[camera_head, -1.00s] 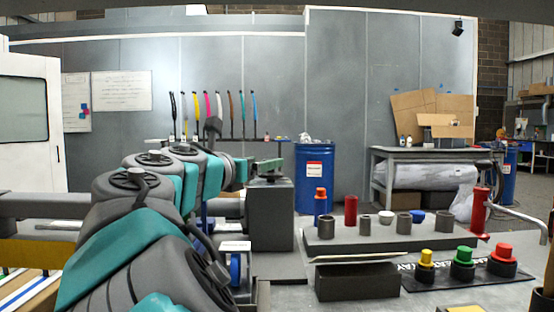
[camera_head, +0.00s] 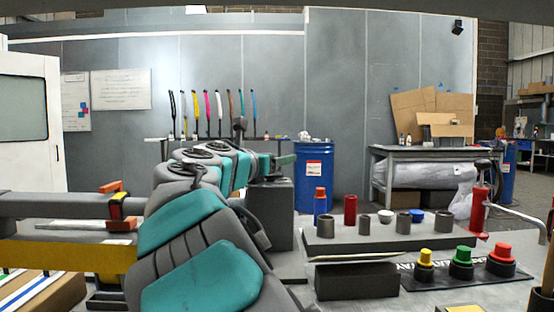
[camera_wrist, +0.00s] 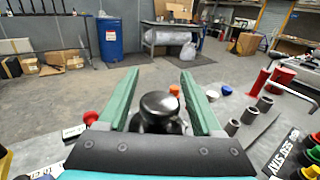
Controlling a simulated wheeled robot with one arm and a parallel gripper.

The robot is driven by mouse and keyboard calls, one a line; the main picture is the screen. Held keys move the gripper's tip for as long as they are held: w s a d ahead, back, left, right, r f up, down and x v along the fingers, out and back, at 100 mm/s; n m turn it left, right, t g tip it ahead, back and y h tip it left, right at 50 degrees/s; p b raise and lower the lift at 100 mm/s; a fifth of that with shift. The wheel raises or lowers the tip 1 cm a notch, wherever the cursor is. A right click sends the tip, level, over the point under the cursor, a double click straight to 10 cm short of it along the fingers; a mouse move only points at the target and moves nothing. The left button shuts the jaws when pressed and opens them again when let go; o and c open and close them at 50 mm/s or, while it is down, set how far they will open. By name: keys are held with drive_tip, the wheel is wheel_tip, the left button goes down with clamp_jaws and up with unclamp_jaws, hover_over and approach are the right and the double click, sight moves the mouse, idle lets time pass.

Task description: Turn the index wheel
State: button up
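My gripper (camera_wrist: 159,76) is open, with its two green fingers spread wide. In the wrist view a black, round-topped knob (camera_wrist: 158,105) shows between the fingers; I cannot tell whether it is part of the index wheel or whether a finger touches it. In the head view my gripper (camera_head: 284,161) is at the end of my arm, near the top of a dark grey block (camera_head: 284,215). My arm covers the block's left side and the area in front of it. I cannot clearly make out the index wheel.
To the right, a grey slab (camera_head: 385,236) holds cylinders. Yellow, green and red knobs (camera_head: 462,258) stand on a black mat in front. A blue drum (camera_head: 314,180) is behind. An orange-and-black clamp-like thing (camera_head: 121,205) is left of my arm.

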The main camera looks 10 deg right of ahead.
clamp_jaws()
idle(0.3)
drive_tip(key=shift+n+t+y, duration=0.3)
drive_tip(key=n+t+y, duration=0.2)
drive_tip(key=y, duration=0.1)
drive_tip(key=n+y, duration=0.1)
drive_tip(key=shift+w+a+n+t+y, duration=0.25)
drive_tip(key=shift+a+n+t+y, duration=0.05)
drive_tip(key=shift+a+t+y, duration=0.1)
drive_tip(key=shift+w+a+n+t+y, duration=0.1)
drive_tip(key=shift+a+n+t+y, duration=0.2)
drive_tip(key=shift+n+y, duration=0.65)
drive_tip(key=shift+w+a+n+t+y, duration=0.1)
drive_tip(key=shift+a+n+t+y, duration=0.3)
drive_tip(key=shift+y, duration=0.95)
drive_tip(key=shift+d+n+y, duration=0.1)
drive_tip(key=shift+n+y, duration=0.45)
drive_tip(key=shift+y, duration=0.05)
drive_tip(key=shift+o, duration=1.2)
unclamp_jaws()
